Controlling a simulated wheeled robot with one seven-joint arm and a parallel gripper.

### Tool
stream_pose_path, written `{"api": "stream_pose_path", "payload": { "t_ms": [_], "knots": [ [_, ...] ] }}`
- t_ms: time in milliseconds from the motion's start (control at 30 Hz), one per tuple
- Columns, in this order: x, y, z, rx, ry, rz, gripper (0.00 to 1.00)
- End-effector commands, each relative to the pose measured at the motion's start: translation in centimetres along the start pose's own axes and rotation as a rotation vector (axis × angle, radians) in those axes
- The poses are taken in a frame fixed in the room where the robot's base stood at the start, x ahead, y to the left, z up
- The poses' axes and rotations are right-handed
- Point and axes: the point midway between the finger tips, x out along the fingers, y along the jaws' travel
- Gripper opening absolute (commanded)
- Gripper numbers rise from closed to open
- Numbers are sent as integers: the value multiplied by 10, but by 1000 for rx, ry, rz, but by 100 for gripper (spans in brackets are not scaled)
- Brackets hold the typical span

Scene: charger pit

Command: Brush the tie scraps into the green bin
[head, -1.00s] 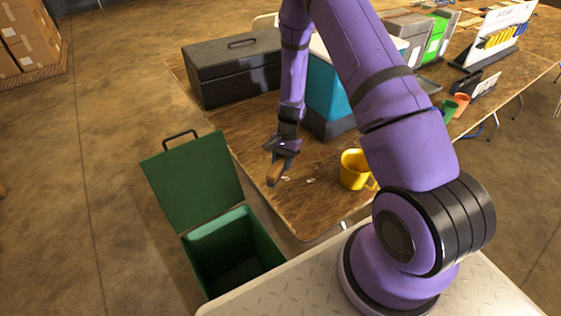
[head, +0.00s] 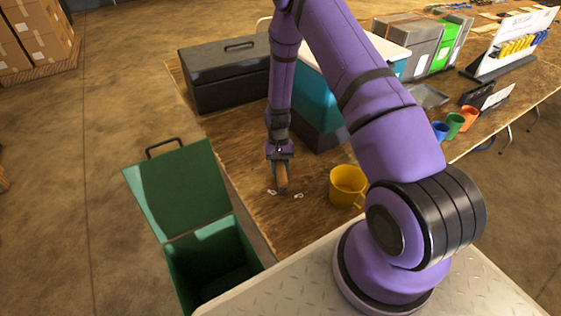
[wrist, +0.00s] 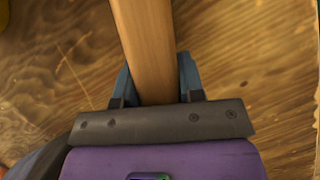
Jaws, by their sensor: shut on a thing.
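My gripper (head: 280,160) is shut on a wooden brush handle (head: 282,177), which points down over the table. The handle also shows between the fingers in the wrist view (wrist: 148,45). The bristles cannot be made out. Two small pale tie scraps lie near the table's front edge: the left scrap (head: 272,191) and the right scrap (head: 299,195). The brush's lower end is between them in the picture; I cannot tell whether it touches the table. The green bin (head: 240,232) stands on the floor left of the table, its lid (head: 180,190) swung open.
A yellow mug (head: 347,186) stands just right of the scraps. A black toolbox (head: 228,78) and a teal cooler (head: 318,100) stand behind my gripper. Colored cups (head: 455,124) are farther right. Bare tabletop (head: 228,140) lies left of my gripper.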

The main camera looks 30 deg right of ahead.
Motion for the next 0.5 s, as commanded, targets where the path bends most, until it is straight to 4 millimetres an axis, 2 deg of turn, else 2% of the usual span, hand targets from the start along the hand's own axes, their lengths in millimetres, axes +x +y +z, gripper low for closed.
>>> {"api": "stream_pose_path", "payload": {
  "t_ms": [67, 500],
  "knots": [
    [10, -1, -3, 0, -1, 0, 6],
    [18, -48, 25, -2, 1, 0, 6]
  ]
}}
